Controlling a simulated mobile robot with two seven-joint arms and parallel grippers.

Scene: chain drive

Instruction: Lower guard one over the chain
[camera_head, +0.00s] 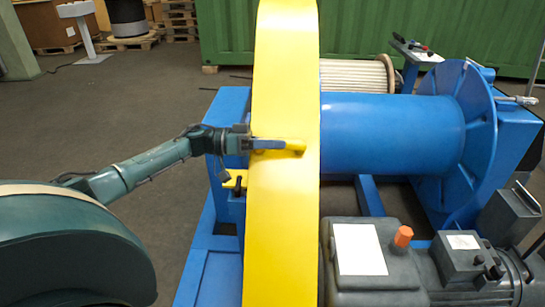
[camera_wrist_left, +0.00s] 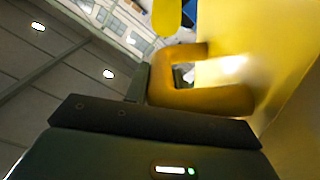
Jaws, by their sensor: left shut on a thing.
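Guard one, a tall yellow curved cover (camera_head: 284,60), runs through the head view from top to bottom. My left gripper (camera_head: 270,145) is shut on the yellow handle (camera_head: 294,147) on the guard's face. In the left wrist view the handle (camera_wrist_left: 212,101) is a thick yellow loop close in front of the gripper, with the guard's yellow wall (camera_wrist_left: 285,60) to its right. The chain does not show; the guard blocks the view there. I cannot tell how high the guard sits over it. My right gripper is in neither view.
A blue drum (camera_head: 392,134) with a large blue flange (camera_head: 477,150) stands right of the guard on a blue frame (camera_head: 200,267). A dark grey gearbox (camera_head: 405,275) with an orange cap (camera_head: 403,236) sits at the lower right. Open floor (camera_head: 105,110) lies to the left.

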